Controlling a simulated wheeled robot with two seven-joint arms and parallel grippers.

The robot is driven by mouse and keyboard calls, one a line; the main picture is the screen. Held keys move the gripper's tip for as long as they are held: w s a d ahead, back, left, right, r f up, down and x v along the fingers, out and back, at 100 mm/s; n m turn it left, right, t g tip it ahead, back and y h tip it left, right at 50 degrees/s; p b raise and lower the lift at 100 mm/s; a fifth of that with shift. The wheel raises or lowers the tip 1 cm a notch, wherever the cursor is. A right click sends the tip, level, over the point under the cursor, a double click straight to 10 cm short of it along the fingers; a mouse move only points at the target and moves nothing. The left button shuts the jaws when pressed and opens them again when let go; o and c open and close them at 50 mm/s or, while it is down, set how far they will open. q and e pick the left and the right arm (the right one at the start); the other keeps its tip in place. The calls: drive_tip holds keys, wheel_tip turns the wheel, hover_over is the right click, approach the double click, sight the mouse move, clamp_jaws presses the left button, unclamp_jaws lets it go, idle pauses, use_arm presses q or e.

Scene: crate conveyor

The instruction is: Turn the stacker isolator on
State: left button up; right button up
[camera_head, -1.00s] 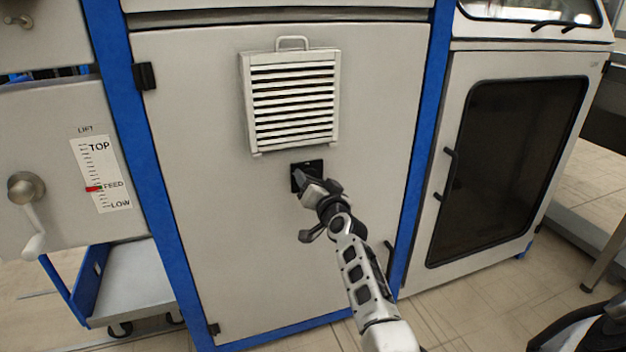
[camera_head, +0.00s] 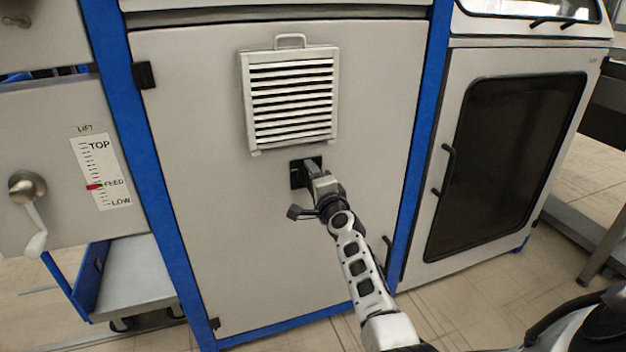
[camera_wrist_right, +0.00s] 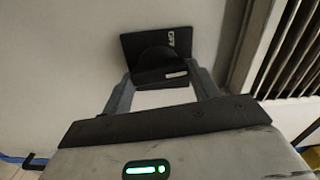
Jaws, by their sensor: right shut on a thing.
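The stacker isolator is a small black plate (camera_head: 296,179) on the pale cabinet door, just under the louvred vent. The right wrist view shows this plate (camera_wrist_right: 135,42) close up, with white lettering that reads OFF near its edge. Its dark round knob (camera_wrist_right: 158,67) carries a short white mark. My right gripper (camera_head: 313,168) reaches the plate, and its fingers (camera_wrist_right: 163,80) are shut on the knob, one on each side. In the head view the gripper hides the knob and part of the plate. My left gripper is not in view.
The louvred vent (camera_head: 291,98) with a top handle is just above the isolator. A lift panel (camera_head: 60,160) with a crank (camera_head: 28,190) is at the left. A dark-windowed door (camera_head: 510,165) with a handle stands at the right. The door surface around the isolator is clear.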

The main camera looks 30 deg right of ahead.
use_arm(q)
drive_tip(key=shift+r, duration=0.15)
use_arm(e)
drive_tip(key=shift+m, duration=0.6)
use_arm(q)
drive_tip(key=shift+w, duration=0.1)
use_arm(e)
drive_tip(key=o, duration=1)
use_arm(q)
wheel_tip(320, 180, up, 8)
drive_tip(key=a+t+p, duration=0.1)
drive_tip(key=p, duration=0.3)
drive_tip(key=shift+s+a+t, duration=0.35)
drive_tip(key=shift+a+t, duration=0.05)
use_arm(e)
drive_tip(key=v, duration=1.6)
drive_tip(key=shift+d+f, duration=0.1)
